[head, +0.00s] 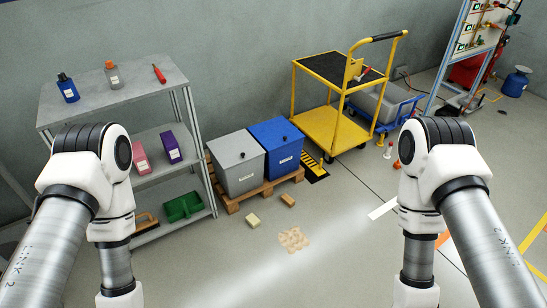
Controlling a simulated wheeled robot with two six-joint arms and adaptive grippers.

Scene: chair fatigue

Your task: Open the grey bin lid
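The grey bin (239,177) stands on a wooden pallet against the back wall. My two arms come in from the left and right lower edges, well apart from the bins. Neither gripper is in the picture; both arms run out of view at the bottom.
A grey shelf (130,92) with bottles and boxes stands left of the bins. A yellow trolley (330,128) stands to the right. Floor between my arms is otherwise clear.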

